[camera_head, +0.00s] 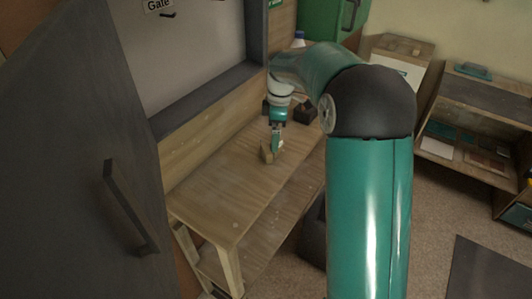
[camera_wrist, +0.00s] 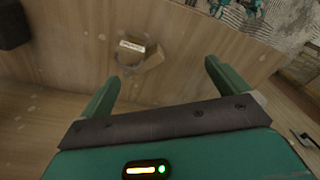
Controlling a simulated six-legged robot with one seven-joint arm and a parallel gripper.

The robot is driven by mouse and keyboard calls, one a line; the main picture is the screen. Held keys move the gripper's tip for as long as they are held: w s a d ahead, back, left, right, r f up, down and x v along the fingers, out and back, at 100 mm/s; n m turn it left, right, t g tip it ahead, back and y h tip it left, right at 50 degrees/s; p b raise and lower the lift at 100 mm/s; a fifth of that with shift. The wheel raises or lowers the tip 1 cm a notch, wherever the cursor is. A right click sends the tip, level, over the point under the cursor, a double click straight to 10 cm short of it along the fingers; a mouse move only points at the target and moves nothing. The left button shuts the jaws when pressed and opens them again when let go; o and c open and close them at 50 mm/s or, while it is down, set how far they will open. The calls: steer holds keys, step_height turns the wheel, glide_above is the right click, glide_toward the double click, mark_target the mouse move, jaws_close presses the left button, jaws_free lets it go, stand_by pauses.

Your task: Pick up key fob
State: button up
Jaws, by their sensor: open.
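I cannot tell for sure which thing is the key fob. The labelled item does not show clearly there.
The wooden bench (camera_head: 220,200) is mostly bare at its near end. Dark blocks (camera_head: 306,113) stand farther back, near a bottle (camera_head: 299,39). A dark door with a handle (camera_head: 130,205) is at left. A shelf unit (camera_head: 470,125) stands at right.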

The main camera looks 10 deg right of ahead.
mark_target(263, 146)
steer(key=w+f+n, duration=0.1)
steer(key=w+a+f+n, duration=0.1)
steer(key=w, duration=0.1)
steer(key=w+a+n, duration=0.1)
steer(key=w+n, duration=0.1)
steer(key=shift+w+f+h, duration=0.15)
steer(key=shift+f+h, duration=0.25)
step_height(263, 146, down, 7)
steer(key=shift+a+f, duration=0.15)
steer(key=shift+s, duration=0.2)
steer(key=c, duration=0.7)
steer(key=shift+s+a+r, duration=0.25)
steer(key=shift+r, duration=0.2)
steer(key=s+a+r, duration=0.2)
steer(key=s, duration=0.1)
steer(key=s+a+r, duration=0.2)
steer(key=s+a, duration=0.1)
steer(key=s, duration=0.1)
steer(key=s+a+r, duration=0.3)
steer(key=shift+s+a+r, duration=0.1)
steer(key=shift+s+a, duration=0.1)
